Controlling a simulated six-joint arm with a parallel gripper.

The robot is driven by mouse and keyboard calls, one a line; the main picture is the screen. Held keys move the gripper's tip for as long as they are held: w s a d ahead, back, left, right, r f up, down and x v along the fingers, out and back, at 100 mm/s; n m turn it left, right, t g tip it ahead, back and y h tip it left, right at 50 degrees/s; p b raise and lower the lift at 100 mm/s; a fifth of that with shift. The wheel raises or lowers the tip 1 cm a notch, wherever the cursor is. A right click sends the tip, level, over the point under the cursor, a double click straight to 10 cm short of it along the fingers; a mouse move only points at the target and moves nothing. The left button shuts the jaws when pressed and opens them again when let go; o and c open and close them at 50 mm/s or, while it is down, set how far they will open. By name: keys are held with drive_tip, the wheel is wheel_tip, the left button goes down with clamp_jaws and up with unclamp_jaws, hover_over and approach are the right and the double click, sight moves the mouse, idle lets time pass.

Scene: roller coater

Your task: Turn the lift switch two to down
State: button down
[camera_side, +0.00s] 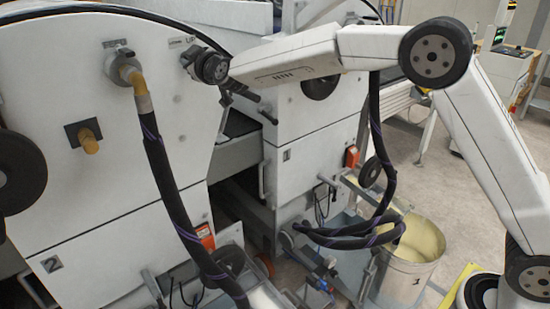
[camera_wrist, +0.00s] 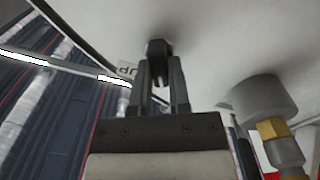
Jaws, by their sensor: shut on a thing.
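Lift switch two is a dark knob on the white face of the machine unit marked 2; it shows in the wrist view (camera_wrist: 157,46), just beyond my fingertips. In the side view the wrist and gripper (camera_side: 195,62) are up against the panel and largely hide the knob. My gripper (camera_wrist: 160,72) has its two dark fingers closed in on the knob, one on each side. The knob's exact turn angle is hard to tell.
A hose fitting (camera_side: 128,72) with a yellow pipe and dark hose (camera_side: 165,185) stands left of the switch; it also shows in the wrist view (camera_wrist: 268,115). A second unit marked 1 (camera_side: 310,130) stands right. A bucket (camera_side: 408,265) is on the floor.

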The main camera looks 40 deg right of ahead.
idle(0.4)
drive_tip(key=c, duration=0.6)
unclamp_jaws()
drive_tip(key=shift+s, duration=0.2)
drive_tip(key=shift+s, duration=3.75)
